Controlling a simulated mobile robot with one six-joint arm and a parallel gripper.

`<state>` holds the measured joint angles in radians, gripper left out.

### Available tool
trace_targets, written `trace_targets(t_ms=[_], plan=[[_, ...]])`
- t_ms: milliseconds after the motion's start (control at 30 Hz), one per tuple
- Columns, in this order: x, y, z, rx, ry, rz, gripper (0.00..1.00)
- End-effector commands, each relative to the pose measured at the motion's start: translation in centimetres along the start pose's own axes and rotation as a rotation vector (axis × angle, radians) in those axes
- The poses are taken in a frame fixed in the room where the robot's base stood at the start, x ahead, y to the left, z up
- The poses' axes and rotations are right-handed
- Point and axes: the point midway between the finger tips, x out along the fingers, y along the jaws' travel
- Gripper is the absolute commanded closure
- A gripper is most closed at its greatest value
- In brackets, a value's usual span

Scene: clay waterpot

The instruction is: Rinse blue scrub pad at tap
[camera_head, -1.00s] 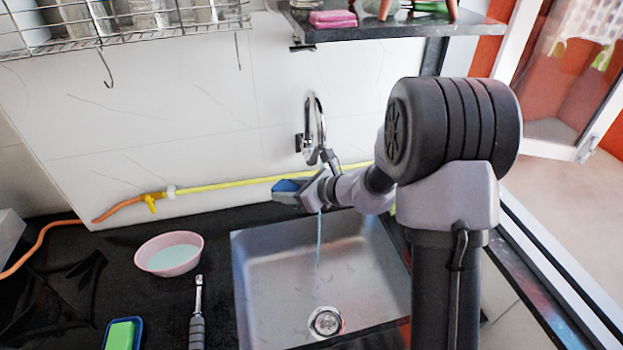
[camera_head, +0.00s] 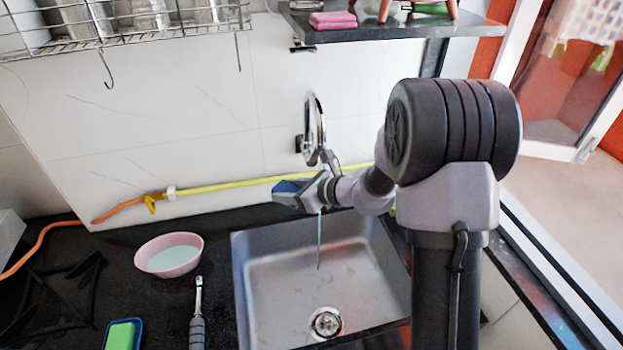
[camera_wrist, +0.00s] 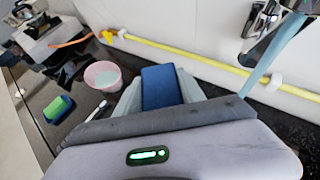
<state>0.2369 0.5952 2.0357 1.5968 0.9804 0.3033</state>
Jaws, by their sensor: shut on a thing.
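My gripper (camera_head: 290,192) is shut on the blue scrub pad (camera_head: 287,187), above the left back part of the metal sink (camera_head: 262,290). In the wrist view the pad (camera_wrist: 160,87) sits between my fingers. The chrome tap (camera_head: 314,125) rises at the wall just behind my wrist, and part of it (camera_wrist: 268,20) shows at the upper right of the wrist view. A thin blue stream of water (camera_head: 319,240) falls into the sink below my wrist. In the wrist view the stream (camera_wrist: 270,58) passes right of the pad, apart from it.
A pink bowl (camera_head: 190,258) with pale liquid, a grey-handled tool (camera_head: 197,325) and a green sponge in a blue tray (camera_head: 122,335) are on the dark counter left of the sink. A yellow hose (camera_head: 230,184) runs along the wall. A shelf (camera_head: 400,30) hangs above the tap.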

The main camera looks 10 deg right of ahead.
Motion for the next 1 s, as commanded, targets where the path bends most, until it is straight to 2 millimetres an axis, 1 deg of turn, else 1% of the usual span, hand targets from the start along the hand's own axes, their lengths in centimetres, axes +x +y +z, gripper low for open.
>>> trace_targets(t_ms=[67,400,500,600,1000], plan=[[-0.1,0.3,0.3,-0.001,0.0,0.0,0.97],[-0.9,3.9,3.2,-0.001,0.0,0.001,0.97],[-1.1,4.7,3.8,0.0,-0.001,0.001,0.97],[-1.1,5.0,4.0,0.0,0.0,0.001,0.97],[-1.1,4.9,3.9,0.0,0.0,0.0,0.97]])
